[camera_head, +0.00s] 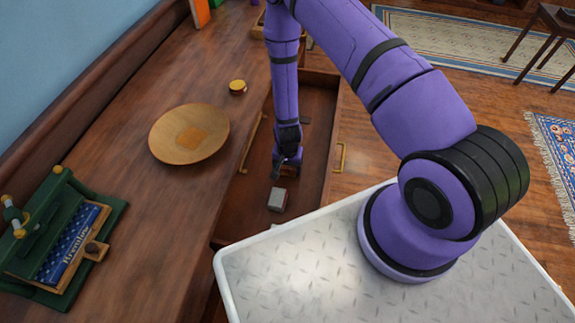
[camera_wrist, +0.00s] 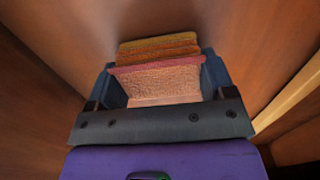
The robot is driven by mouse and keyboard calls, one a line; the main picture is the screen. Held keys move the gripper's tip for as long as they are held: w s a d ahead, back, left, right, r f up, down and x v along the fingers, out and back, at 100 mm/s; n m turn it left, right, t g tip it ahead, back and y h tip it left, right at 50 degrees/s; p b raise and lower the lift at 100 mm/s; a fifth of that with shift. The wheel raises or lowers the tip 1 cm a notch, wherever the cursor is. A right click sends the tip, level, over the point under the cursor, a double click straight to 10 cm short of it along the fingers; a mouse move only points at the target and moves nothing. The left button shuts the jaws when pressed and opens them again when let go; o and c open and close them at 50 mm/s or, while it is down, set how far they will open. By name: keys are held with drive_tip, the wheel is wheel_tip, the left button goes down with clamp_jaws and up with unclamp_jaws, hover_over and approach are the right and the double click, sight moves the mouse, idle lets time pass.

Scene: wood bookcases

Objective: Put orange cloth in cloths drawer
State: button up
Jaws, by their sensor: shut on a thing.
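My gripper (camera_head: 284,170) reaches down into an open wooden drawer (camera_head: 314,135) in the head view. In the wrist view my gripper (camera_wrist: 160,76) has its dark fingers on either side of a folded, textured pinkish-orange cloth (camera_wrist: 155,82) and is shut on it. A yellow-orange folded piece (camera_wrist: 158,46) shows just beyond it; I cannot tell whether it is part of the same cloth. Brown wooden walls surround the fingers. In the head view the held cloth is mostly hidden by my gripper.
A small grey-white block (camera_head: 277,199) lies in the drawer near my gripper. Drawer walls are close around my gripper.

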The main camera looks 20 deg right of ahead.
drive_tip(key=shift+f, duration=0.15)
drive_tip(key=o, duration=0.8)
wheel_tip(320, 180, up, 12)
drive_tip(key=shift+r, duration=0.2)
